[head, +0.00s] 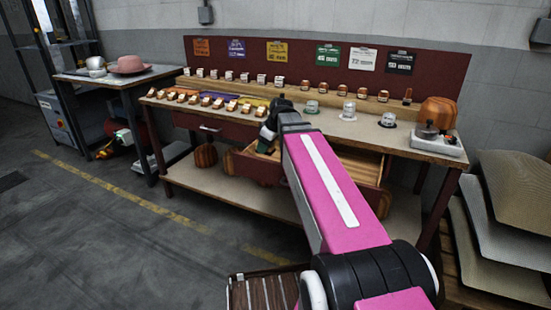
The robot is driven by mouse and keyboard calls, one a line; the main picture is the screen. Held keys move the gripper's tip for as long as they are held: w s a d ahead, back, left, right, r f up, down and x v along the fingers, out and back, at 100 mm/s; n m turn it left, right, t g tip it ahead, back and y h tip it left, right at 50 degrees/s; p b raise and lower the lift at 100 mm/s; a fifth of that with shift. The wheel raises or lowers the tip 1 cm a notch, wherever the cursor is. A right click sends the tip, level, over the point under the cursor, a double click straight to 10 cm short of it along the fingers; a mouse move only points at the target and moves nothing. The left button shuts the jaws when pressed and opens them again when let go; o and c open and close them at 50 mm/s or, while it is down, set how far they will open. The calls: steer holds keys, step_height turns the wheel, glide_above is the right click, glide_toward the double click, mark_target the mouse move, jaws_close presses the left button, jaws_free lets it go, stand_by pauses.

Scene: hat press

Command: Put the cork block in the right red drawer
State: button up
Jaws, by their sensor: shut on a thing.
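The right red drawer (255,168) stands pulled out under the bench top. Its wooden inside shows to the left and right of my arm, and the middle of its front is hidden behind the arm. My gripper (266,146) points down at the left part of the open drawer, close to the bench's front edge. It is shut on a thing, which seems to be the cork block. The block is too small and hidden to make out clearly. I cannot tell whether it touches the drawer.
A shut red drawer (215,126) is at left. A side table (120,76) holds a pink hat. The floor at left is clear.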

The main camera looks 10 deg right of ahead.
steer(key=w+d+f, duration=0.1)
steer(key=w, duration=0.1)
steer(key=w+d+f, duration=0.4)
steer(key=shift+w+d, duration=0.1)
steer(key=shift+w, duration=0.15)
steer(key=shift+f, duration=2)
steer(key=shift+f, duration=0.1)
steer(key=o, duration=0.9)
steer(key=v, duration=1.2)
